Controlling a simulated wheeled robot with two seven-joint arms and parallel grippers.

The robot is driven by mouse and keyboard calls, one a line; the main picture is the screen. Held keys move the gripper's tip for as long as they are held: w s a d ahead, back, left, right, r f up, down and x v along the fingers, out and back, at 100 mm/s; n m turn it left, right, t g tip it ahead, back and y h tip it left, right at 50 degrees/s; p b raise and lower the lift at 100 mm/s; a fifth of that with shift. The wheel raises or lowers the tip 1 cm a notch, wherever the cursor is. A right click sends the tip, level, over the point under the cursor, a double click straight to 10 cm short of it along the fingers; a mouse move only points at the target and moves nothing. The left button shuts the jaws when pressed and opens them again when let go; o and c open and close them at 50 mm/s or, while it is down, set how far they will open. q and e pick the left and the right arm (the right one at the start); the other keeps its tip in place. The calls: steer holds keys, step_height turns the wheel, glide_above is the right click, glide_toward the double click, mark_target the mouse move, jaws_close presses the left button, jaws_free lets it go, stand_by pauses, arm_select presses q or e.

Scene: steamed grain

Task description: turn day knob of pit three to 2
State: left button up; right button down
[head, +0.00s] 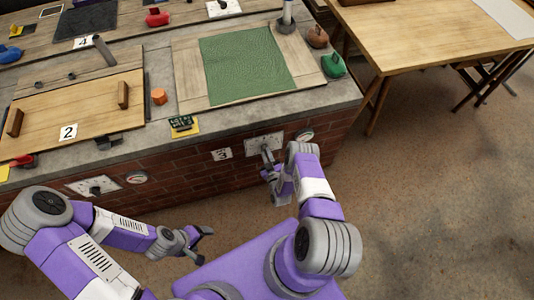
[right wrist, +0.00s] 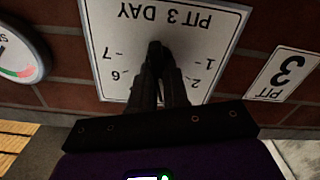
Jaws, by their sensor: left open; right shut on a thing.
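The pit three day plate (head: 263,143) is a white panel on the brick front, below the green-matted pit. In the right wrist view the plate (right wrist: 215,30) appears upside down, reading PIT 3 DAY, with 1, 2, 6 and 7 visible around the dial. My right gripper (right wrist: 158,75) is shut on the dark day knob (right wrist: 154,48) at the plate's middle. The fingers cover most of the knob and the lower numbers, so its pointer setting cannot be read. My left gripper (head: 203,245) is open and empty, low in front of the wall.
A PIT 3 sign (head: 222,154) and a round gauge (head: 304,136) flank the plate. Pit two's plate (head: 94,187) and gauge (head: 136,177) are further left. The counter edge with a small dark device (head: 182,123) lies above. Open floor is at right.

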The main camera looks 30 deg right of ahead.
steer(key=shift+s+a+f+n, duration=0.1)
steer(key=shift+n, duration=1.95)
steer(key=shift+f+n, duration=0.1)
steer(key=shift+n, duration=1.95)
steer(key=c, duration=1.1)
jaws_free()
steer(key=shift+r, duration=0.1)
steer(key=p+v, duration=0.2)
steer(key=v, duration=0.5)
steer(key=shift+s+p, duration=0.25)
steer(key=shift+p, duration=0.05)
